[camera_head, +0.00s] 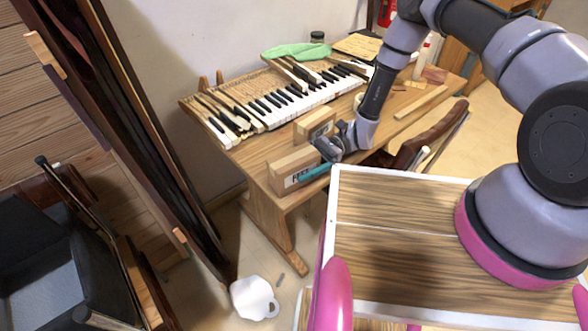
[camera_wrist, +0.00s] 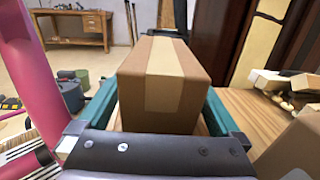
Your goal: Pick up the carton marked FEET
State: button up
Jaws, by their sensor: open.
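A carton (camera_head: 284,172) stands near the front left edge of the wooden table. Its dark label is partly covered by a teal finger, and I cannot read it all for certain. A second carton (camera_head: 304,128) stands behind it, its label too small to read. My gripper (camera_head: 312,168) is at the near carton, with one teal finger across the label side. In the wrist view, the brown taped carton (camera_wrist: 165,85) is between the two teal fingers, which are open on either side. I cannot tell whether they touch it. The other carton (camera_wrist: 293,150) shows at the right edge.
The wooden table (camera_head: 262,150) holds a piano keyboard (camera_head: 300,98) and loose keys (camera_head: 225,118) behind the cartons. A green cloth (camera_head: 295,51) and jar (camera_head: 317,38) are at the back. A white mug (camera_head: 252,297) lies on the floor.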

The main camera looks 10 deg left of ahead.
jog(key=shift+s+a, duration=0.45)
jog(key=c, duration=1.5)
